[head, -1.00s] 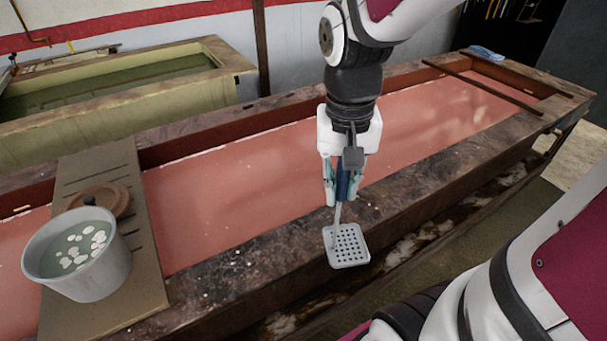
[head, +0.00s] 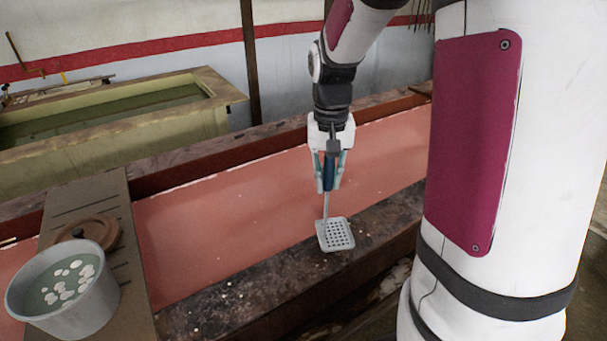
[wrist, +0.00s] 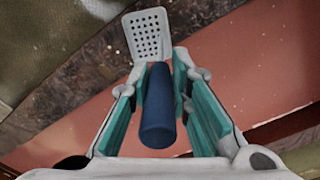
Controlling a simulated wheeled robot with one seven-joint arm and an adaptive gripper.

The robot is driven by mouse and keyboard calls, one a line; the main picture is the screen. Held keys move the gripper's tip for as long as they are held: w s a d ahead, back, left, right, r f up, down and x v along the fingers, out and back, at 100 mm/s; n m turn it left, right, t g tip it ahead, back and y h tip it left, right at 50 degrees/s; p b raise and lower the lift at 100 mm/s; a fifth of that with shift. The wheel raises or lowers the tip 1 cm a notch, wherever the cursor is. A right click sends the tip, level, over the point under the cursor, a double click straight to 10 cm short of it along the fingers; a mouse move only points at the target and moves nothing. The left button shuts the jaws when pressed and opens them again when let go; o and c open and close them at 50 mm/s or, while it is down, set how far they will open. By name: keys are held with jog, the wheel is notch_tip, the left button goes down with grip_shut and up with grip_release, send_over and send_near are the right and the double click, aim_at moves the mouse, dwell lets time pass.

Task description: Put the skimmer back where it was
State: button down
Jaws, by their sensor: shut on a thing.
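The skimmer has a blue handle and a flat, pale grey perforated head (head: 336,234). My gripper (head: 328,180) is shut on its handle, and the skimmer hangs head down. In the head view the head shows in front of the dark near edge of the long trough; I cannot tell whether it touches the edge. In the wrist view the blue handle (wrist: 158,108) lies between the teal finger pads, with the perforated head (wrist: 147,37) beyond them.
The long trough of reddish liquid (head: 220,230) runs across the view, with a dark stained rim (head: 240,290). At the left, a grey pot (head: 95,310) with white pieces in liquid and a round brown lid (head: 98,228) are on a board (head: 130,295). A yellowish trough (head: 180,130) stands behind.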

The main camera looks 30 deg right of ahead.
aim_at(327, 186)
jog(key=shift+w+f+p, duration=0.15)
jog(key=shift+f+p, duration=0.2)
jog(key=shift+f, duration=1.45)
jog(key=shift+f, duration=0.15)
jog(key=c, duration=1.5)
grip_release()
jog(key=shift+o, duration=0.2)
